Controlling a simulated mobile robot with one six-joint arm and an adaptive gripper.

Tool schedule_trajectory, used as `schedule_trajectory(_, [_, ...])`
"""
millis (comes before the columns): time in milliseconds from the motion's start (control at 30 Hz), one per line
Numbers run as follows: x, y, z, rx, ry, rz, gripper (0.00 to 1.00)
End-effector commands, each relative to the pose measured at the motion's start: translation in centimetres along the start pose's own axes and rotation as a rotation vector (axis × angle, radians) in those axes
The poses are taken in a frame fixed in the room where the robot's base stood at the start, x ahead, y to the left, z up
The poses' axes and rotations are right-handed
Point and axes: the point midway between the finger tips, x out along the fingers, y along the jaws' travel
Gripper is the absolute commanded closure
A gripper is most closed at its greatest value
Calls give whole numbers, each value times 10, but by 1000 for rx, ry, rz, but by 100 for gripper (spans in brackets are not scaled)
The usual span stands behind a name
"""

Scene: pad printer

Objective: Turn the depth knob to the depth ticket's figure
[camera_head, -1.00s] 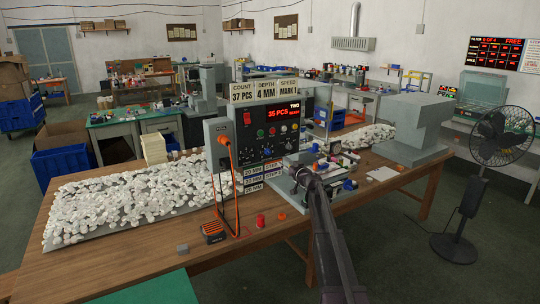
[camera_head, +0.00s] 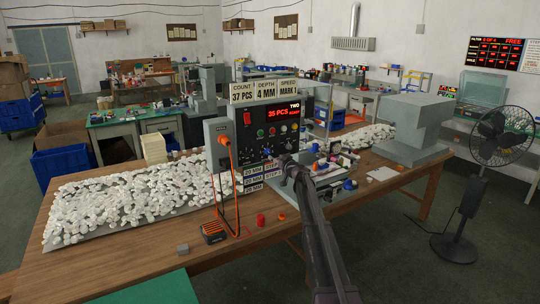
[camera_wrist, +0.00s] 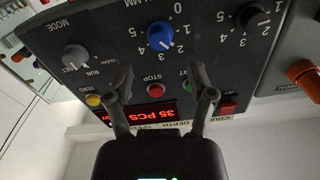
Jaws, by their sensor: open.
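The depth ticket (camera_head: 265,90) stands on top of the dark control panel (camera_head: 245,147) and reads 4 MM. In the wrist view the panel appears upside down. The blue depth knob (camera_wrist: 160,35) sits there inside a numbered MM scale; its exact pointer setting is too small to read surely. My gripper (camera_wrist: 162,80) is open and empty, its fingers spread below the knob in the picture and not around it. In the head view my gripper (camera_head: 289,168) is in front of the panel's lower right, hiding part of it.
A black knob (camera_wrist: 257,17) and a grey mode knob (camera_wrist: 75,57) flank the blue knob. A red stop button (camera_wrist: 156,90), a yellow button (camera_wrist: 93,100) and a red switch (camera_wrist: 228,106) are close to the fingers. An orange cable (camera_head: 230,158) hangs left of the panel.

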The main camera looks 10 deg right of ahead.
Motion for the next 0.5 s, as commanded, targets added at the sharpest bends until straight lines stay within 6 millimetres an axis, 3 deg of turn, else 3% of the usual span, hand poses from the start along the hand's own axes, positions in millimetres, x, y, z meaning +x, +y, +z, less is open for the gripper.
schedule_trajectory(200, [35, 1, 0, 0, 0, -1, 29])
schedule_trajectory(500, [57, 0, 0, 0, 0, 0, 29])
